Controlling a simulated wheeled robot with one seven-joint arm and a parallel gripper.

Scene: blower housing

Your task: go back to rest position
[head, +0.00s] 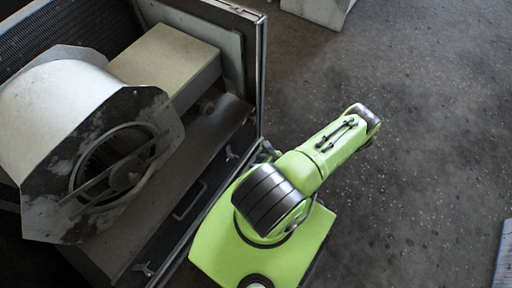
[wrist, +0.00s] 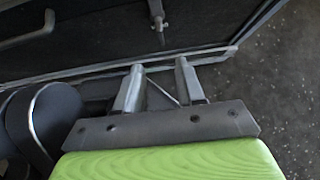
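My gripper (wrist: 158,66) shows in the wrist view with its two grey fingers apart and nothing visible between them. The fingers point toward the metal edge of the blower cabinet (wrist: 70,73); I cannot tell whether they touch it. In the head view my green arm stands to the right of the cabinet, folded, with its elbow out over the floor. The gripper itself is mostly hidden there, close to the cabinet's edge. The blower housing (head: 50,100), a pale drum with worn dark side plates, sits inside the open cabinet at the left.
A beige box (head: 165,58) adjoins the blower. A dark panel with a handle (head: 188,201) and latches runs along the cabinet's near side. A raised cabinet wall (head: 262,75) stands behind my arm. The concrete floor (head: 420,110) to the right is open. A pale block (head: 318,8) stands at the top.

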